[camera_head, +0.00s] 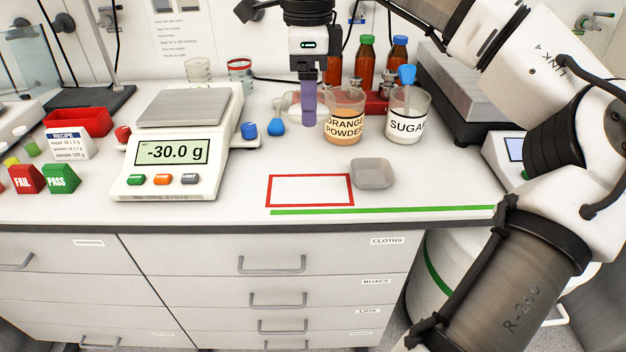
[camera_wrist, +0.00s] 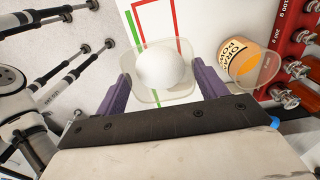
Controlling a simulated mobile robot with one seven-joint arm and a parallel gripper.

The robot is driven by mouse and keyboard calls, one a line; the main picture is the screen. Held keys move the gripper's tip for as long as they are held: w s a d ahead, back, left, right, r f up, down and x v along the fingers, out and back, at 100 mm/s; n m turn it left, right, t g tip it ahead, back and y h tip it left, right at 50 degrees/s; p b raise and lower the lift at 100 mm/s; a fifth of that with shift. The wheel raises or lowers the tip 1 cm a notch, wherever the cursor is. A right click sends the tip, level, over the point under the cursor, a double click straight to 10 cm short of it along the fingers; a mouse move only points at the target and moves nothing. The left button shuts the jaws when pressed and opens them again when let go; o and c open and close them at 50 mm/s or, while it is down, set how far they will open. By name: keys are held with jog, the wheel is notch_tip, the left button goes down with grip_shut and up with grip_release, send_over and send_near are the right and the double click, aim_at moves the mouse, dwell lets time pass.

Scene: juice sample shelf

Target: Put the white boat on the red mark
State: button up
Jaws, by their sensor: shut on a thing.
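The white boat (camera_head: 292,101) is pale and see-through, and my purple-fingered gripper (camera_head: 308,112) is shut on it. In the camera_wrist view the boat (camera_wrist: 133,90) sits between my two fingers (camera_wrist: 160,90), with a rounded white mass (camera_wrist: 160,68) in its middle. They are held above the bench, left of the orange powder beaker and right of the scale. The red mark (camera_head: 311,205) is an empty red rectangle outline near the bench's front edge. It also shows in part beyond the boat in the camera_wrist view (camera_wrist: 175,20).
A grey boat (camera_head: 373,173) lies just right of the red mark. The orange powder beaker (camera_head: 345,128) and sugar beaker (camera_head: 405,125) stand close right of my gripper. The scale (camera_head: 175,150) reads -30.0 g. A green line (camera_head: 380,210) runs along the front edge.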

aim_at(309, 190)
notch_tip(309, 190, down, 16)
jog(key=shift+r, duration=0.15)
dwell(0.3)
jog(key=shift+f, duration=0.2)
jog(key=o, duration=1)
jog(key=shift+c, duration=0.2)
jog(key=shift+r, duration=0.1)
notch_tip(309, 190, up, 12)
jog(key=shift+r, duration=0.15)
